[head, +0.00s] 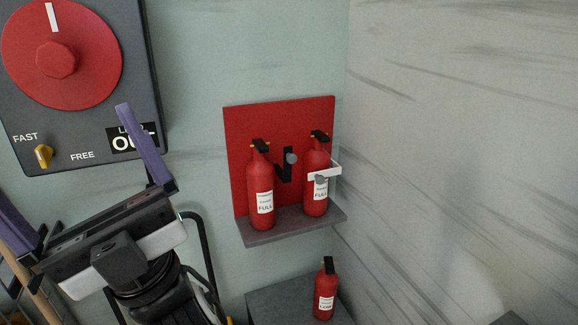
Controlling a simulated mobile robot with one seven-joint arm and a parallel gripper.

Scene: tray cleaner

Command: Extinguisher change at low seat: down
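A red extinguisher (261,182) with a black top and a "FULL" label stands upright at the left of the grey wall shelf (290,227). A second red extinguisher (315,196), also labelled "FULL", stands at the right of the shelf, with a white strap or bracket (332,170) across its front. A third red extinguisher (325,284) stands lower down on a grey block (275,301); its label is too small to read. My gripper (64,146) is at the left, fingers wide apart and nothing seen between them, well away from all three extinguishers.
A red backboard (238,150) with a black hook-like fitting (286,163) is behind the shelf. A dark panel (75,130) with a big red dial (95,80) and a yellow switch (43,155) is behind my gripper. A marbled wall (460,150) closes the right side.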

